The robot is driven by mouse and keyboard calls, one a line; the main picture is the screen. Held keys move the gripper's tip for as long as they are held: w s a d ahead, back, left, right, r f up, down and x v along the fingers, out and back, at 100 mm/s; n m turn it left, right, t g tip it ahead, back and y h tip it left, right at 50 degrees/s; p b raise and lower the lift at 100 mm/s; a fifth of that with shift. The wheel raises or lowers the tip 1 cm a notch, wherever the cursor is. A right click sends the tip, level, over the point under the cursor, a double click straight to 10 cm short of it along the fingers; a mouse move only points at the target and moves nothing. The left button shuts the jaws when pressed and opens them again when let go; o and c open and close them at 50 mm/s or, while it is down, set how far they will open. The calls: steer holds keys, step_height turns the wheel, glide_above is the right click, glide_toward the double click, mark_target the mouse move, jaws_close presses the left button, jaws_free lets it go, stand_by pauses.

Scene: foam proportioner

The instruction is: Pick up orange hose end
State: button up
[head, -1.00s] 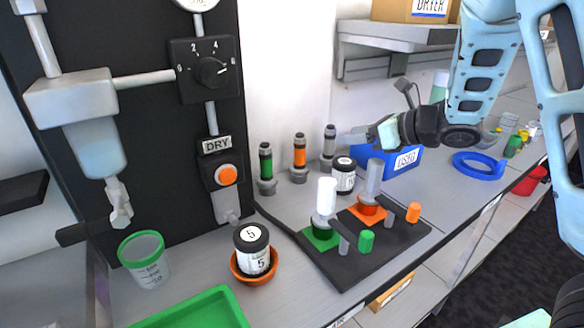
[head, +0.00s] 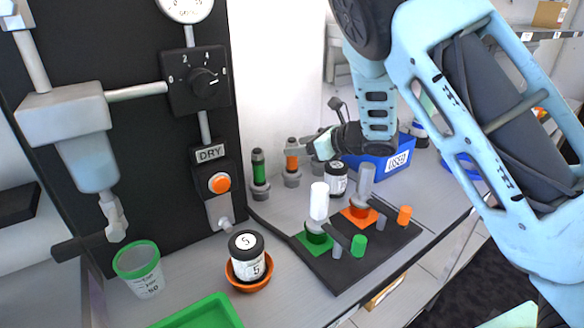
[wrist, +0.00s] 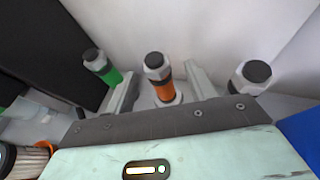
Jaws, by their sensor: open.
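The orange hose end (head: 292,162) stands upright in a grey base against the white wall, with a dark cap and an orange band. In the wrist view the orange hose end (wrist: 162,90) stands between the fingers of my gripper (wrist: 160,78), with a gap visible on each side. My gripper (head: 312,144) is open and just right of the hose end in the head view. The green hose end (head: 259,170) stands to its left.
A blue bin (head: 374,166) labelled USED and a black-capped jar (head: 336,180) sit close to the right and front. A black stand (head: 345,268) with green and orange pads lies in front. The dark panel (head: 130,195) rises to the left.

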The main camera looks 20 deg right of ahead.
steer(key=p+x, duration=0.1)
steer(key=x, duration=0.3)
steer(key=shift+w+a, duration=0.15)
steer(key=shift+a, duration=0.1)
jaws_close()
steer(key=shift+r, duration=0.1)
